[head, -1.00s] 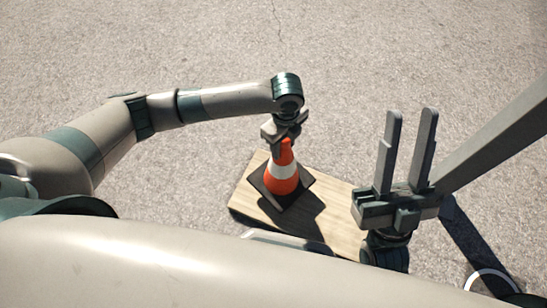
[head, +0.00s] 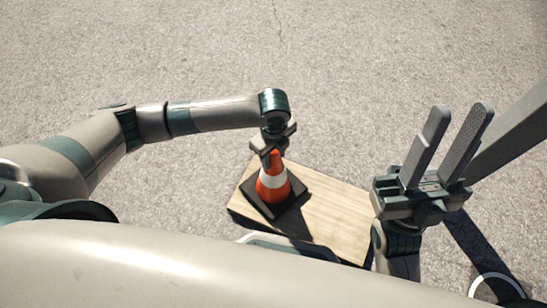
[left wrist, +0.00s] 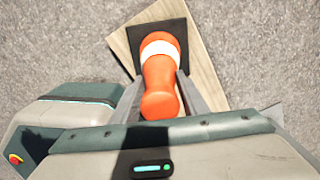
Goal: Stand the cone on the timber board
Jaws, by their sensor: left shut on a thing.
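The orange cone (head: 273,188) has a white band and a dark square base, and stands upright over the left part of the timber board (head: 335,215). Its base is at or very close to the board's surface; I cannot tell if it touches. My left gripper (head: 271,152) is shut on the cone's top from above. In the left wrist view the cone (left wrist: 160,75) sits between the two fingers, with the board (left wrist: 203,82) beyond it. My right gripper (head: 459,112) is open and empty, fingers pointing up, right of the board.
The board lies on bare grey pavement (head: 380,80), which is clear around and behind it. The board's right part is free. A grey beam-like shape (head: 510,125) slants in from the right beside my right gripper.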

